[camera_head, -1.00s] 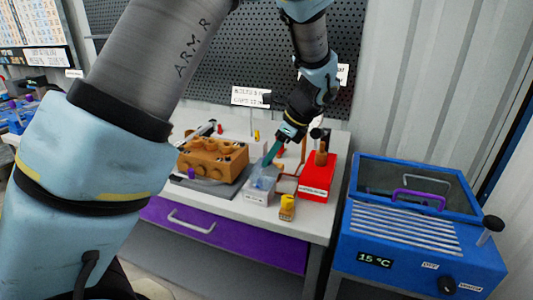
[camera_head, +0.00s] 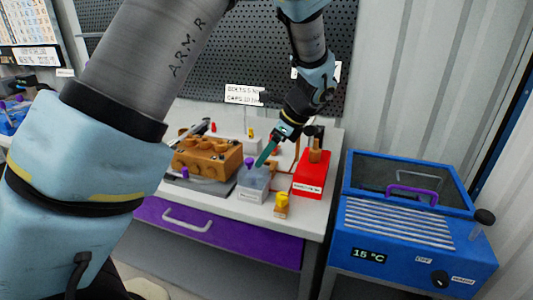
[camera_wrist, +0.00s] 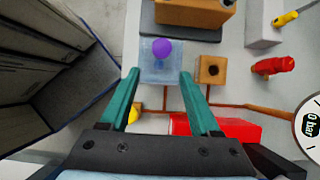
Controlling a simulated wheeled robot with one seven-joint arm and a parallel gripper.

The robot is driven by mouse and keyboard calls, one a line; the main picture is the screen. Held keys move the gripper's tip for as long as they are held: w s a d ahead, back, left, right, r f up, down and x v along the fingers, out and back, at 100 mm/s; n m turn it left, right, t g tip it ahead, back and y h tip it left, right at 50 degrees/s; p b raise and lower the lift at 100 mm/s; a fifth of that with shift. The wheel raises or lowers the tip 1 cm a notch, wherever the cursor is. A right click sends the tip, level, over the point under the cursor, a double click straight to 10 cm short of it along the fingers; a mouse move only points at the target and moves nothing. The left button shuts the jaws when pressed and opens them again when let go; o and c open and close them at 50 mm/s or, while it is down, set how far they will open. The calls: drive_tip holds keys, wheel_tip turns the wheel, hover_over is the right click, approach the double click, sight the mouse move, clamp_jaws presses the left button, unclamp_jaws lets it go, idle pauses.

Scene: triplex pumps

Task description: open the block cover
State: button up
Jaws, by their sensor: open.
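The block cover (camera_head: 254,179) is a pale, see-through box with a purple knob (camera_head: 248,163) on top. It sits on a light grey labelled block (camera_head: 249,195) near the bench's front edge. The cover also shows in the wrist view (camera_wrist: 160,70), with its knob (camera_wrist: 162,48) upright. My gripper (camera_head: 262,160) has teal fingers and is just to the right of the knob. In the wrist view my gripper (camera_wrist: 161,74) is open and empty. Its fingertips lie on either side of the near part of the cover, with the knob beyond them. Contact with the cover cannot be told.
An orange-brown pump block (camera_head: 207,157) stands to the left on a dark mat. A red block (camera_head: 311,176) is close on the right. A small yellow-topped block (camera_head: 282,205) stands in front. A blue chiller (camera_head: 415,225) is at the right, beyond the bench.

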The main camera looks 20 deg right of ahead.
wheel_tip(320, 180, up, 10)
drive_tip(key=b, duration=0.2)
idle(0.3)
drive_tip(key=shift+a, duration=0.1)
